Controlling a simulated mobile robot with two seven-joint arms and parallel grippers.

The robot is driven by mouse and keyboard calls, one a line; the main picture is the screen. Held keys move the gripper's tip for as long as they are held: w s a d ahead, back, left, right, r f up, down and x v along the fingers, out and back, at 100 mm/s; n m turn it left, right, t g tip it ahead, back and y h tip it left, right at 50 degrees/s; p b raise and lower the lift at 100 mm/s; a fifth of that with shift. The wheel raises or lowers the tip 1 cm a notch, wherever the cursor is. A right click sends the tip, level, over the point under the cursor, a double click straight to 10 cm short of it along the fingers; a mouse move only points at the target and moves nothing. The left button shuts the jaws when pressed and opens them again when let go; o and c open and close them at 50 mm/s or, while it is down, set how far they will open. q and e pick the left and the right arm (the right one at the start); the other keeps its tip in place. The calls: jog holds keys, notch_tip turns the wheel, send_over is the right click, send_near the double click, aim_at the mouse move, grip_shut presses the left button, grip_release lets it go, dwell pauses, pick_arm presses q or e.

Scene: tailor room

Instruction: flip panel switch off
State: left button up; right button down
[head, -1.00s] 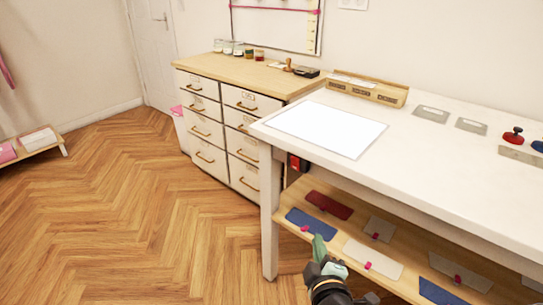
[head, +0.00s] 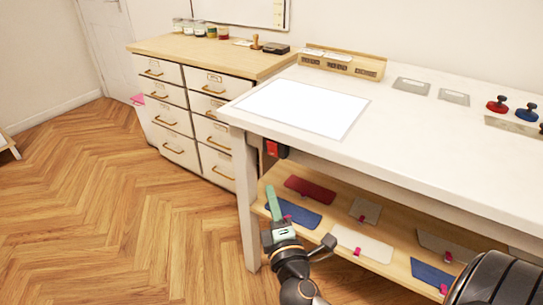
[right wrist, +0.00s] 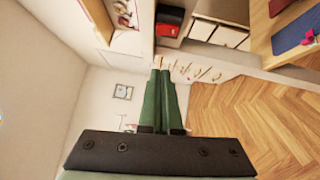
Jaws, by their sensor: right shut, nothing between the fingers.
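A bright white light panel (head: 302,107) lies on the white worktable (head: 420,140). A small red switch in a dark housing (head: 272,149) is mounted under the table's front edge near the left leg. It also shows in the right wrist view (right wrist: 166,30), above the fingertips. I cannot tell its setting. My right gripper (head: 271,192) has green fingers and is shut and empty. It points up, below the switch and apart from it, in front of the lower shelf. Its closed fingers fill the middle of the right wrist view (right wrist: 160,72). My left gripper is not in view.
The table's left leg (head: 246,200) stands close beside my right gripper. The lower shelf (head: 335,195) holds several coloured fabric pieces with pink tags. A drawer cabinet (head: 190,120) stands behind left. Stamps (head: 497,104) sit on the table's right.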

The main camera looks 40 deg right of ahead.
aim_at(269, 146)
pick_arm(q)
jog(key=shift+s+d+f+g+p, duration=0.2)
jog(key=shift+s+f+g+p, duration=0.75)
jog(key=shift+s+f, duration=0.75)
pick_arm(e)
jog(key=shift+s+d+x, duration=0.2)
jog(key=shift+d+x, duration=0.25)
jog(key=shift+x, duration=1.65)
jog(key=shift+s+d+x, duration=0.15)
jog(key=shift+d+x, duration=0.3)
jog(key=shift+x, duration=1.65)
jog(key=shift+s+d+x, duration=0.2)
jog(key=shift+d+x, duration=0.25)
jog(key=shift+x, duration=1.65)
jog(key=shift+r, duration=0.1)
jog(key=shift+w+d+r+m+g+p, duration=0.15)
jog(key=shift+r+p, duration=0.1)
jog(key=shift+p, duration=0.3)
jog(key=shift+s+d+r+m+g+p, duration=0.15)
jog(key=shift+r+p, duration=0.1)
jog(key=shift+p, duration=0.3)
jog(key=shift+w+a+f+b, duration=0.1)
jog(key=shift+f+b, duration=0.25)
jog(key=shift+b, duration=0.05)
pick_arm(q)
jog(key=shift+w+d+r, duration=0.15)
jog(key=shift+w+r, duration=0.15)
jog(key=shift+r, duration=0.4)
